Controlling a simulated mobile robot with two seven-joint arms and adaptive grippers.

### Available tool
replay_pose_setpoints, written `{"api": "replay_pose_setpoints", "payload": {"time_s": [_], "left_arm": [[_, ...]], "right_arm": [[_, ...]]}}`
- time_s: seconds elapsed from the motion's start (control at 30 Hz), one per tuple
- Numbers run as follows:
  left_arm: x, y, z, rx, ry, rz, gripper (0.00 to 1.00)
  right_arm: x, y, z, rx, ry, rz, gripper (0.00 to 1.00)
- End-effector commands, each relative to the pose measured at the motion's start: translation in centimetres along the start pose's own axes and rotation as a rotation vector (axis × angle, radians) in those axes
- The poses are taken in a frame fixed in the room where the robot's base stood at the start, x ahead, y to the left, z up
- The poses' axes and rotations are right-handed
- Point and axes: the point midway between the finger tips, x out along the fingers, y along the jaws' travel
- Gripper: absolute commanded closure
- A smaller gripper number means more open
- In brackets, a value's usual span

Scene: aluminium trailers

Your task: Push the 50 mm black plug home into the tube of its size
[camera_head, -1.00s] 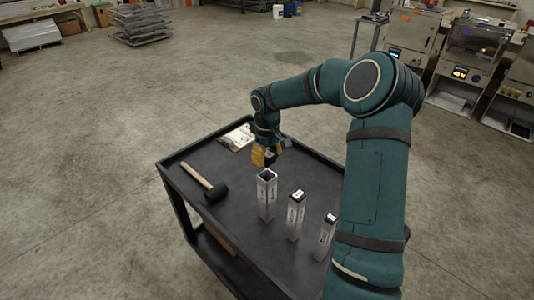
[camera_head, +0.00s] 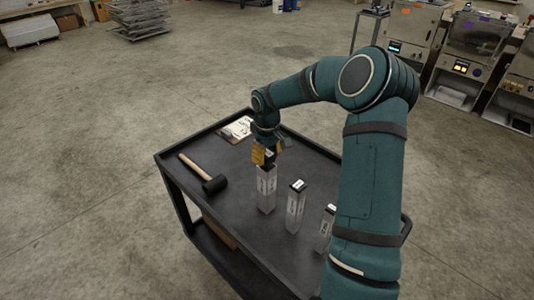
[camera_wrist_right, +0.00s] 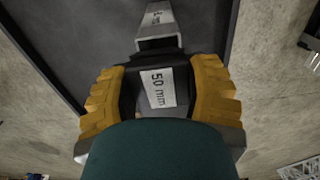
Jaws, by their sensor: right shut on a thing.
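My right gripper (camera_head: 264,158) is shut on the black plug, whose white label reads 50 mm in the right wrist view (camera_wrist_right: 158,88). The yellow finger pads press on both sides of the plug. In the head view the gripper is right at the top of the largest square aluminium tube (camera_head: 266,190), which stands upright on the cart. The fingers hide the tube's mouth, so I cannot tell whether the plug's lower end is inside it. My left gripper is not in view.
Two smaller upright tubes, a middle one (camera_head: 295,208) and a small one (camera_head: 327,230), stand to the right on the black cart (camera_head: 240,235). A mallet (camera_head: 205,177) lies at the left. A clipboard (camera_head: 236,128) lies at the back.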

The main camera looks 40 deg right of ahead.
Motion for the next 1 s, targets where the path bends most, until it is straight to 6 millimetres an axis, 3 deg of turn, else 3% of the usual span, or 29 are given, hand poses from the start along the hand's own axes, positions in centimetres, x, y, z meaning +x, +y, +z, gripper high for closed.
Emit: {"api": "replay_pose_setpoints", "payload": {"time_s": [0.5, 1.0], "left_arm": [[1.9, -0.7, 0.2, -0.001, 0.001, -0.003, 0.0], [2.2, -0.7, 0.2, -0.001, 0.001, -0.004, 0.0]], "right_arm": [[2.7, -0.1, 0.0, -0.001, 0.0, 0.0, 0.83], [3.1, 0.0, 0.0, -0.001, 0.0, 0.0, 0.83]]}}
